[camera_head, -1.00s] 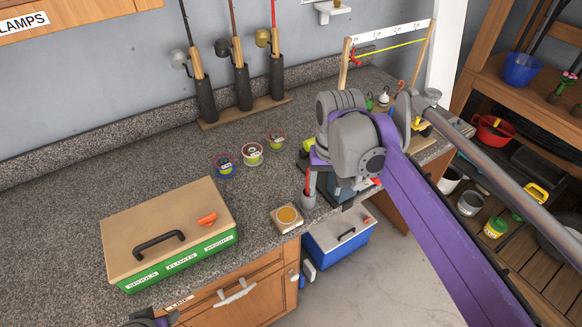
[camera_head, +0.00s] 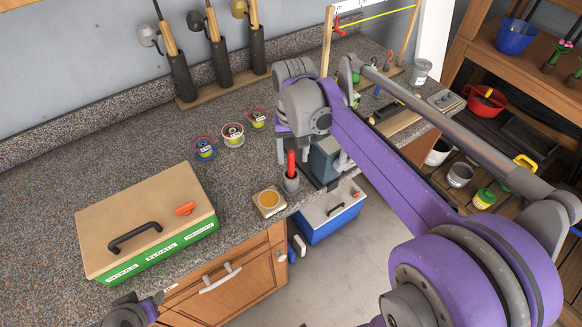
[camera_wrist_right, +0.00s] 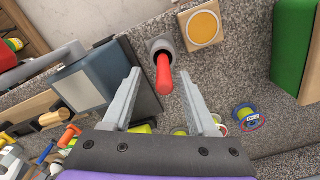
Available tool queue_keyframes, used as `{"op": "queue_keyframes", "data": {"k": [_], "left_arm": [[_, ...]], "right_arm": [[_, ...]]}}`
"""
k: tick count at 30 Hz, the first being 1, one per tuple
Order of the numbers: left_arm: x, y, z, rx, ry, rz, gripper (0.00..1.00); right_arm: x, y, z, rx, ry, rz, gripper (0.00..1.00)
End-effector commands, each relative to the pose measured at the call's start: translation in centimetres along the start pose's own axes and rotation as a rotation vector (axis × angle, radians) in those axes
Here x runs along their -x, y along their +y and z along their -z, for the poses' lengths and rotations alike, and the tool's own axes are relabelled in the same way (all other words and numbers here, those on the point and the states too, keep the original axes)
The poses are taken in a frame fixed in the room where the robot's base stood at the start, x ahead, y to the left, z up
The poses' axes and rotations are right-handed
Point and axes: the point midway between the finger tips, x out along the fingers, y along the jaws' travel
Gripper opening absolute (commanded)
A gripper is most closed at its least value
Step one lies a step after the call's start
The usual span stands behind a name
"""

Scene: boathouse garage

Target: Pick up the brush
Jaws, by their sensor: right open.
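The brush shows as a red handle (camera_head: 291,163) standing upright in a small grey cup (camera_head: 291,183) at the counter's front edge. Its lower end is hidden in the cup. In the right wrist view the red handle (camera_wrist_right: 163,73) points out of the cup (camera_wrist_right: 159,46) toward me. My right gripper (camera_wrist_right: 159,76) is open, and the handle shows between its fingertips in that view. I cannot tell how deep it lies between them. In the head view the right gripper (camera_head: 291,149) is over the cup. Part of my left gripper (camera_head: 154,301) shows at the bottom left; its jaws are unclear.
A round yellow pad on a wooden block (camera_head: 269,201) sits beside the cup. A green tackle box (camera_head: 150,217) stands to the left. Several line spools (camera_head: 232,134) lie behind. A blue-grey box (camera_head: 325,160) is close to the right. A blue cooler (camera_head: 331,213) stands on the floor below.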

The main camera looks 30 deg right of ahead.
Motion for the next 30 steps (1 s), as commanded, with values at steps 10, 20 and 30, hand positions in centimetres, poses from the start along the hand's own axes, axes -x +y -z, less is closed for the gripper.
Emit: {"op": "queue_keyframes", "data": {"k": [10, 20, 30], "left_arm": [[0.1, 0.0, 0.1, 0.0, 0.001, 0.0, 0.5], [0.1, 0.0, 0.1, 0.0, 0.001, 0.0, 0.5], [0.1, 0.0, 0.1, 0.0, 0.001, 0.0, 0.5]], "right_arm": [[-4.3, -0.5, -0.2, 0.0, 0.0, 0.0, 0.58], [-4.3, -0.5, -0.2, 0.0, 0.0, 0.0, 0.41], [-4.3, -0.5, -0.2, 0.0, 0.0, 0.0, 0.0]]}}
